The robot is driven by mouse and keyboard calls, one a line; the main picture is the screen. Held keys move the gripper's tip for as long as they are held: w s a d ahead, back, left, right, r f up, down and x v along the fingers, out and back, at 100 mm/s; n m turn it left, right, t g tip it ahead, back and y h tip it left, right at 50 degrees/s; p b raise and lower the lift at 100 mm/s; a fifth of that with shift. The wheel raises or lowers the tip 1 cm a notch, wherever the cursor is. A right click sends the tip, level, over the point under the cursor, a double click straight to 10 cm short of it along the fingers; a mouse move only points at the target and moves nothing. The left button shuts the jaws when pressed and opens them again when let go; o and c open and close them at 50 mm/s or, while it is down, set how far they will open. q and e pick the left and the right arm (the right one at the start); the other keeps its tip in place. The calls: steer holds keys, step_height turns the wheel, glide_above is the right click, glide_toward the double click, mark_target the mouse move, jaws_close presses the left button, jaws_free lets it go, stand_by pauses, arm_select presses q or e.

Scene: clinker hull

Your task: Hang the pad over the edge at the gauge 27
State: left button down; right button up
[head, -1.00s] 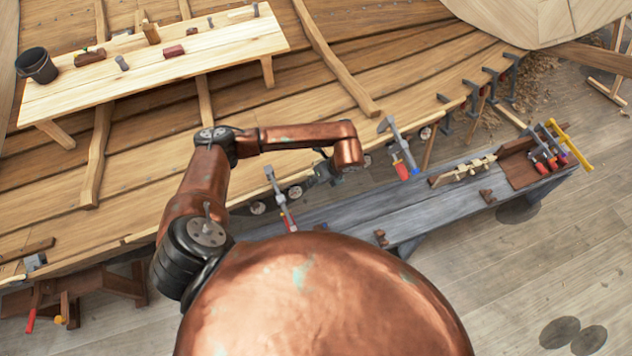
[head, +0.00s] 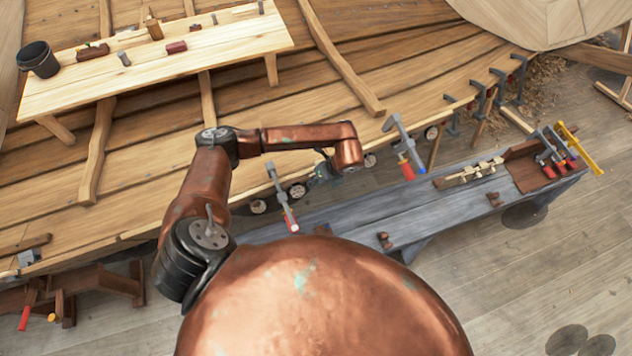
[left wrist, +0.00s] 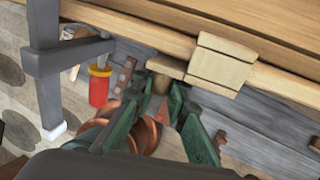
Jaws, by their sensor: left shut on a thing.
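The pad (left wrist: 222,62) is a pale wooden block at the hull's plank edge (left wrist: 270,47) in the left wrist view. A narrower wooden piece beside it reaches between my fingers. My left gripper (left wrist: 163,86) is shut on this piece. In the head view my left gripper (head: 324,172) is at the hull's edge, and I cannot make out the pad there. Round pale gauges line the edge: one left of the gripper (head: 298,190), one right of it (head: 370,160), others farther along. Their numbers are too small to read. My right gripper is not in view.
Clamps with red handles hang on the edge left (head: 281,198) and right (head: 404,145) of my gripper. One clamp (left wrist: 48,60) stands close in the left wrist view. A grey bench (head: 345,217) runs below, with tools at its right end. Above, a plank table (head: 200,60) holds small tools.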

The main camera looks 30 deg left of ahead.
arm_select(q)
steer(key=shift+f, duration=0.25)
steer(key=c, duration=1.8)
jaws_free()
steer(key=v, duration=1.2)
steer(key=shift+a, duration=0.1)
